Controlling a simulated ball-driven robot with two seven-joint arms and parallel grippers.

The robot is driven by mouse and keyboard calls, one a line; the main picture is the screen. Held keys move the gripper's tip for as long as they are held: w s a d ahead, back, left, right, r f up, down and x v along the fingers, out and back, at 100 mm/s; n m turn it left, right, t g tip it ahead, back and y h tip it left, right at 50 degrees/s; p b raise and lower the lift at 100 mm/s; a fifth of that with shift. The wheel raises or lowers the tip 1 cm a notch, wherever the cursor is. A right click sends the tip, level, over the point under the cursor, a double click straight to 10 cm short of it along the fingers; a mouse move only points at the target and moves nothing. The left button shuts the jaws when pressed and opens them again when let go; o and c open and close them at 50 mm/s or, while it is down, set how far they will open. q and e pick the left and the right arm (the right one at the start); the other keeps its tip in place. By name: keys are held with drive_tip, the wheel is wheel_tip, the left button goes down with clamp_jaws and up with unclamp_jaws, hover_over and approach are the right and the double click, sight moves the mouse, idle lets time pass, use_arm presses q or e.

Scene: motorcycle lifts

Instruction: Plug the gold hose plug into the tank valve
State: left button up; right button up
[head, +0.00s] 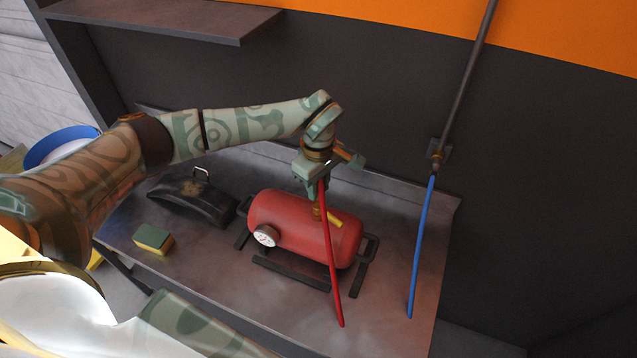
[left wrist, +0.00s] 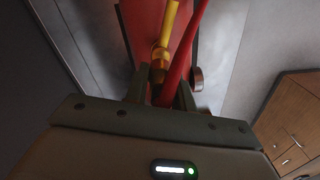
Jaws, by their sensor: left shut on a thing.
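The red tank (head: 285,225) lies on its black stand on the metal bench. Its brass valve (head: 317,212) with a yellow lever (head: 335,219) is on top, and the valve also shows in the left wrist view (left wrist: 159,58). My left gripper (head: 313,182) is above the tank, just over the valve, pointing down. It is shut on the red hose (head: 329,255), which hangs down in front of the tank to the bench. The hose also shows between the fingers in the left wrist view (left wrist: 187,50). I cannot make out the gold plug; the fingers may hide it. My right gripper is out of view.
A blue hose (head: 421,245) hangs from a wall fitting (head: 437,155) at the right. A pressure gauge (head: 265,235) is on the tank's front. A black case-like object (head: 190,198) and a green-yellow sponge (head: 153,239) lie left of the tank. A shelf (head: 190,20) is above.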

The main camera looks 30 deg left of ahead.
use_arm(q)
drive_tip(key=shift+f+b, duration=0.6)
drive_tip(key=shift+f, duration=0.45)
drive_tip(key=shift+r+p, duration=0.1)
drive_tip(key=shift+p, duration=0.4)
idle(1.1)
drive_tip(key=shift+f+b, duration=0.4)
drive_tip(key=shift+f, duration=0.2)
idle(0.3)
drive_tip(key=o, duration=1)
wheel_tip(320, 180, up, 16)
drive_tip(key=shift+r+b, duration=0.15)
drive_tip(key=shift+b, duration=0.55)
